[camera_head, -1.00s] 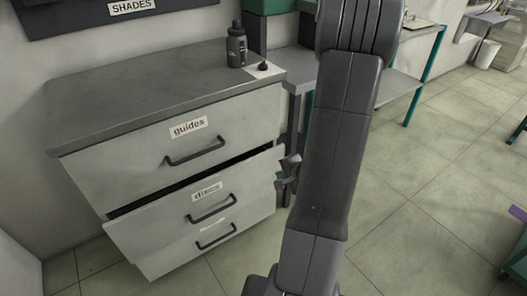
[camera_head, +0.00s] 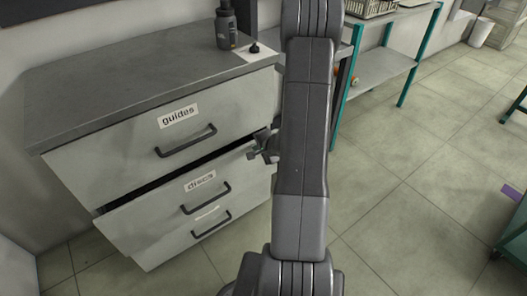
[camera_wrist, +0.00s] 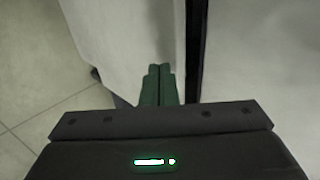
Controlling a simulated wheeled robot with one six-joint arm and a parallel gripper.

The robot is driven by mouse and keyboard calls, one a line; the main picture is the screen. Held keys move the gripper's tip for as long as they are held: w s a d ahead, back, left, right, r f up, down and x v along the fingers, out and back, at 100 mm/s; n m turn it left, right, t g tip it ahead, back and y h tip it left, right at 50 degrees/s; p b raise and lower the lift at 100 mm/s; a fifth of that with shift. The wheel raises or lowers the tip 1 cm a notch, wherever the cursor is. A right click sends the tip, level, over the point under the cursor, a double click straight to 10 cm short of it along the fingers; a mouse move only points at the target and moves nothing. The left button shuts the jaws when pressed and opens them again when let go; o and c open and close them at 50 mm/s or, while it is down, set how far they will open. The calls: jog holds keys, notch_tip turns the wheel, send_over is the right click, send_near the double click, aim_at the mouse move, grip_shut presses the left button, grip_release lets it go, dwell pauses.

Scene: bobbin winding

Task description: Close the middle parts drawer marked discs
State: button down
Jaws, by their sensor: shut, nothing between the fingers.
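The middle drawer marked discs (camera_head: 150,222) stands slightly open, its pale front pushed out from the cabinet with a dark gap above it. Its dark bar handle (camera_head: 206,199) faces me. My gripper (camera_head: 264,146) is at the drawer's upper right end, just below the guides drawer's right corner. In the wrist view its green fingers (camera_wrist: 158,84) are together and empty, in front of a pale panel (camera_wrist: 125,35) with a dark gap along its right side. I cannot tell whether the fingertips touch the panel. My arm hides the area just right of the cabinet.
The top drawer marked guides (camera_head: 120,150) appears shut above it. A lower handle (camera_head: 211,224) shows beneath the discs handle. A dark bottle (camera_head: 225,28) stands on the cabinet top (camera_head: 110,80). A teal-legged shelf stands behind my arm. Open tiled floor (camera_head: 410,200) lies right.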

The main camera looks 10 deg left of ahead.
jog(key=shift+w+a, duration=0.15)
jog(key=shift+a, duration=0.05)
jog(key=w+a, duration=0.3)
jog(key=shift+a, duration=0.2)
jog(key=shift+r, duration=0.1)
jog(key=shift+w, duration=0.1)
